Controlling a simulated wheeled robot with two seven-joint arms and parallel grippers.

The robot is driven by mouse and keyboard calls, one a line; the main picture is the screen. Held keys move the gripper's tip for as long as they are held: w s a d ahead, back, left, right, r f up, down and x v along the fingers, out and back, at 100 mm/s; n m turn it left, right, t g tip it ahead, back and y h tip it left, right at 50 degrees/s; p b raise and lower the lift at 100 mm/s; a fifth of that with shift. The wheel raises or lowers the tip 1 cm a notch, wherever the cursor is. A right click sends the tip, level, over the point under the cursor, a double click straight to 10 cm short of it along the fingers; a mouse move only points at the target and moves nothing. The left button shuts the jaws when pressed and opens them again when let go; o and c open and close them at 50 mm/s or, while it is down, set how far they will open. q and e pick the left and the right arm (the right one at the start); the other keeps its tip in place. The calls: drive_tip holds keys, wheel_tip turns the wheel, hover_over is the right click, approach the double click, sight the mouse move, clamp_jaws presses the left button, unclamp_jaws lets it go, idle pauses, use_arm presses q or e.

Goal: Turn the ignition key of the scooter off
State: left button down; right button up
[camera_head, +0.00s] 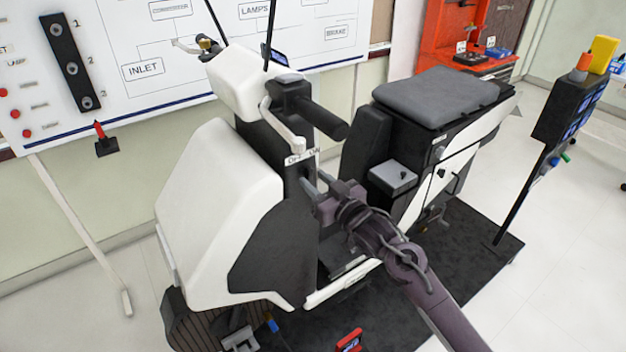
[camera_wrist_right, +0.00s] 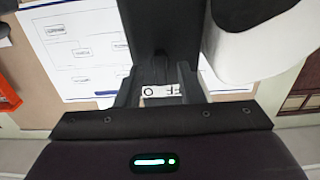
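The scooter (camera_head: 215,200) has a white front shield and a black centre column. A white OFF/ON label (camera_head: 303,156) sits on the column below the handlebar; part of the label (camera_wrist_right: 161,90) also shows in the right wrist view. My right gripper (camera_head: 312,180) is at the column just below the label. In the wrist view its two fingers (camera_wrist_right: 160,86) stand apart on either side of the label. A small dark shape, perhaps the ignition key (camera_wrist_right: 160,66), shows between them; it blends into the black column, so its angle and any contact are unclear. My left gripper is out of view.
The handlebar grip (camera_head: 318,118) and white brake lever (camera_head: 281,124) hang close above my right gripper. The seat (camera_head: 436,97) and grey box (camera_head: 392,177) are to its right. A dark display stand (camera_head: 520,190) is farther right. A whiteboard (camera_head: 140,70) stands behind.

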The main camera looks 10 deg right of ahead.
drive_tip(key=b+v, duration=0.1)
drive_tip(key=v, duration=0.5)
idle(0.3)
